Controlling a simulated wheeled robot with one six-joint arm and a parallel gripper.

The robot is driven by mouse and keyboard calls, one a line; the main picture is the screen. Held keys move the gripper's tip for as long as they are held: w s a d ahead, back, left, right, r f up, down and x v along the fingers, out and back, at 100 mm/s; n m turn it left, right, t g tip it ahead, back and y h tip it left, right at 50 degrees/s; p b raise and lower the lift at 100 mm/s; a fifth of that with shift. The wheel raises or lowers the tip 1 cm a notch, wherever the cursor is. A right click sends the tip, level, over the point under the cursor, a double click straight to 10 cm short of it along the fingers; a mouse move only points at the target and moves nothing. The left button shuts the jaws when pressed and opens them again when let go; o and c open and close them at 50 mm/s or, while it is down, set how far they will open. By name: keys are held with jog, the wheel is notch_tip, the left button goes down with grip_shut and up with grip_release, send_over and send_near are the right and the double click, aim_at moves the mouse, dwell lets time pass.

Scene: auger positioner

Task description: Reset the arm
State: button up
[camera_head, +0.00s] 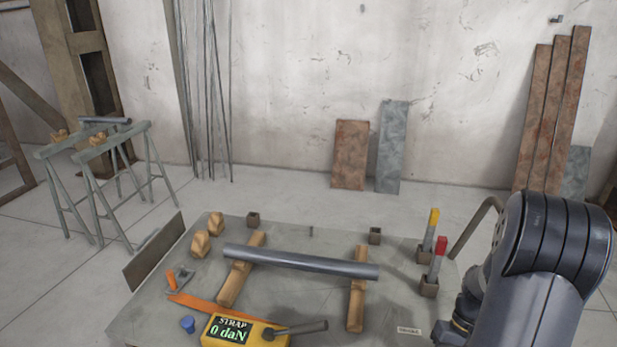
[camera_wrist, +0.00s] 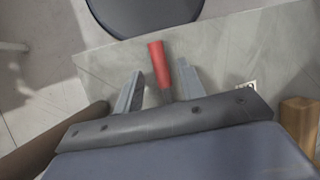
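My arm fills the right of the head view, and the part of my gripper that would show the fingers is hidden there. In the wrist view my gripper (camera_wrist: 159,76) has its two grey fingers apart. A red-topped peg (camera_wrist: 158,62) shows between or beyond the fingers, with a clear gap to the left finger. I cannot tell its depth. In the head view a red-topped grey peg (camera_head: 439,250) stands upright in a dark square socket, beside a yellow-topped peg (camera_head: 432,224) in another socket.
A grey pipe (camera_head: 300,262) lies across two wooden supports on the table (camera_head: 310,315). A yellow strap gauge (camera_head: 240,331) reading 0 daN, a blue cap (camera_head: 188,324) and an orange-handled tool (camera_head: 172,280) lie front left. Sawhorses (camera_head: 108,150) and leaning boards (camera_head: 553,110) stand behind.

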jog(key=shift+s+a+f, duration=0.15)
jog(key=shift+f, duration=0.25)
jog(key=v, duration=1.1)
jog(key=x, duration=1.1)
jog(key=shift+f, duration=0.15)
jog(key=shift+a+r+m+t+y, duration=0.2)
jog(key=shift+a+m+t+y, duration=0.25)
jog(key=shift+m, duration=0.75)
jog(key=shift+a, duration=0.15)
